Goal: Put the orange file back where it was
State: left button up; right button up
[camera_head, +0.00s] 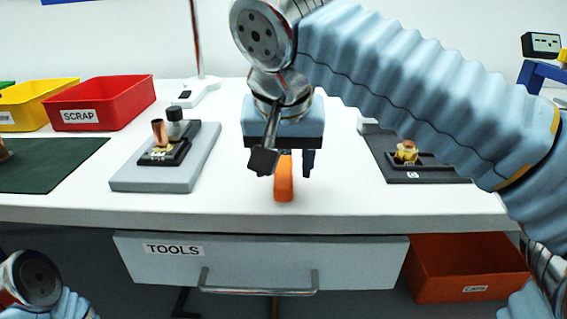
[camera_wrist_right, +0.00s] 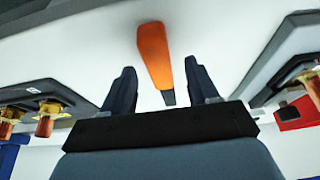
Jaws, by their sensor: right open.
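The orange file (camera_head: 284,180) lies on the white worktop near the front edge, its orange handle pointing towards me. In the right wrist view the file (camera_wrist_right: 153,55) shows its orange handle and a short dark end between the fingers. My right gripper (camera_head: 286,166) is open, pointing down over the file, with one finger on each side. In the right wrist view the gripper (camera_wrist_right: 160,72) has clear gaps beside the file and holds nothing. The drawer marked TOOLS (camera_head: 300,262) is under the worktop and looks shut. My left gripper is not in view.
A grey fixture plate (camera_head: 125,184) stands left of the gripper and a dark fixture plate (camera_head: 385,160) stands right. A red SCRAP bin (camera_head: 120,95), a yellow bin (camera_head: 30,95) and a green mat (camera_head: 60,170) are at left. An orange-red bin (camera_head: 470,262) sits below, right of the drawer.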

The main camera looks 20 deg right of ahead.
jog(key=p+v, duration=0.2)
jog(key=v, duration=0.8)
jog(key=shift+s+r+p, duration=0.2)
jog(key=shift+r+p, duration=0.15)
